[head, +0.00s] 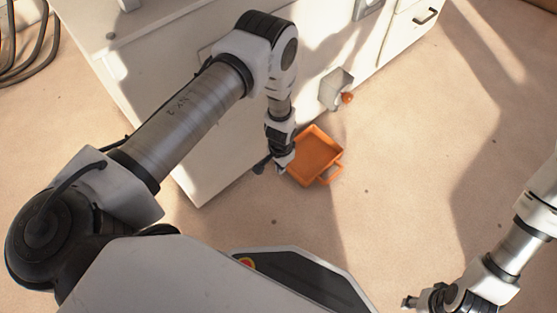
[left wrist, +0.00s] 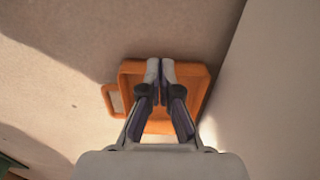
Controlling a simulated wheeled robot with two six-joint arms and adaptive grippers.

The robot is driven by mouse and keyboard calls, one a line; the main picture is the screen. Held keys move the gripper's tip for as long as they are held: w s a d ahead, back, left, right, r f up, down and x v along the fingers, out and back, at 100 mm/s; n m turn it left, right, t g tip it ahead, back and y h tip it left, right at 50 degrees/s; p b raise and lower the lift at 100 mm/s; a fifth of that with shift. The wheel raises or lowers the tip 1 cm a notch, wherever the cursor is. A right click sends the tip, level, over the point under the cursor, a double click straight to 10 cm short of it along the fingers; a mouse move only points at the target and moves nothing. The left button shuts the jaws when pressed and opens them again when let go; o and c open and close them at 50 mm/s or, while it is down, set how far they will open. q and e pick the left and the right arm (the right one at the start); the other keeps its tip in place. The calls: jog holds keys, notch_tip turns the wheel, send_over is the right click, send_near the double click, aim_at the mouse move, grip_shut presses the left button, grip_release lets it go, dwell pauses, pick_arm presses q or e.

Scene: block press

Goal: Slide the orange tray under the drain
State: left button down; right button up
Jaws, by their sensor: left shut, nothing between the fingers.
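The orange tray (head: 317,150) lies on the floor beside the white cabinet, with its loop handle toward the lower right in the head view. In the left wrist view the tray (left wrist: 190,120) lies behind my fingers, its handle on the left. A grey drain fitting (head: 335,90) with an orange knob sticks out from the cabinet's side, up and right of the tray. My left gripper (head: 276,166) is shut and empty at the tray's left edge in the head view; the wrist view shows its fingertips (left wrist: 160,68) together over the tray. Whether they touch it I cannot tell. My right gripper (head: 418,301) is at the bottom right, far from the tray.
The white cabinet (head: 215,150) stands along the tray's left and far side, its wall close to my left gripper. The floor (head: 420,170) right of the tray is clear. A dark cable (head: 30,55) is coiled at the top left.

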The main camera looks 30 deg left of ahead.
aim_at(288, 180)
pick_arm(q)
notch_tip(288, 180, down, 11)
jog(key=b, duration=0.6)
jog(key=shift+r, duration=0.1)
jog(key=w, duration=0.1)
jog(key=w+d+b, duration=0.1)
jog(key=w+b, duration=0.1)
jog(key=shift+w+d+r, duration=0.15)
jog(key=shift+w+r, duration=0.25)
jog(key=shift+w, duration=0.05)
jog(key=shift+d, duration=0.1)
